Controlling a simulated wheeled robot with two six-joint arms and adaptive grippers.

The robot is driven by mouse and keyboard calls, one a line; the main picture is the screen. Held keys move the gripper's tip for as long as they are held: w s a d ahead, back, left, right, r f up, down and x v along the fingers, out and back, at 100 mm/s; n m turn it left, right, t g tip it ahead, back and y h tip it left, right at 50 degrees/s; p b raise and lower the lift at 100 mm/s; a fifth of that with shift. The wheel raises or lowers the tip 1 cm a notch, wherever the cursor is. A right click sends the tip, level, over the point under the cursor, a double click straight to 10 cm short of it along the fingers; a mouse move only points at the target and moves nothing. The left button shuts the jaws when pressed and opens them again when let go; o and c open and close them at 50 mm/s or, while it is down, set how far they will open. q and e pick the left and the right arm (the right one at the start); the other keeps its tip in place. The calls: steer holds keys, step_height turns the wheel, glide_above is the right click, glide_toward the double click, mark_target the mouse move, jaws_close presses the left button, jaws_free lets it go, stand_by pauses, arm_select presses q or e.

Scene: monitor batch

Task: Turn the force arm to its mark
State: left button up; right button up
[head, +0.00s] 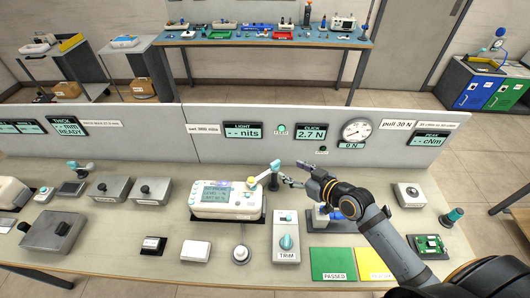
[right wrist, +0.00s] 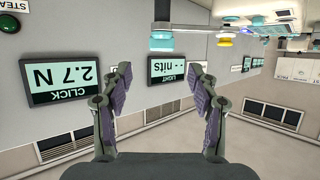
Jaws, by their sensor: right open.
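A white device (head: 212,208) with a lit text screen stands mid-bench in the head view. A short cream arm (head: 261,180) with a teal upright end (head: 275,167) rises at its right side; it looks like the force arm. I cannot make out its mark. My right gripper (head: 292,173) is open and empty, just right of the teal end; a small gap seems to lie between them. In the right wrist view the two fingers (right wrist: 160,88) are spread with nothing between them, and the picture is upside down. My left gripper is not in view.
A grey TRIM box (head: 285,252) with a teal knob stands in front. A green PASSED mat (head: 332,264) and a yellow mat (head: 373,262) lie to its right. A low partition (head: 222,151) with displays and a dial (head: 356,131) stands behind. Several grey boxes fill the left.

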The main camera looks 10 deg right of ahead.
mark_target(277, 164)
steer(key=x, duration=0.6)
steer(key=shift+a+r, duration=0.15)
steer(key=shift+a, duration=0.1)
steer(key=x, duration=0.2)
steer(key=shift+w+p, duration=0.25)
steer(key=shift+p, duration=0.1)
steer(key=shift+w+f, duration=0.15)
steer(key=shift+f, duration=0.1)
steer(key=shift+w+a+f, duration=0.1)
steer(key=shift+w+a, duration=0.1)
steer(key=shift+c, duration=0.3)
steer(key=c, duration=0.7)
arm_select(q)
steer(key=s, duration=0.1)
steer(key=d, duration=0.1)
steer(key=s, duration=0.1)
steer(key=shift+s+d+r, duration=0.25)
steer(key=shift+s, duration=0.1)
arm_select(e)
jaws_close()
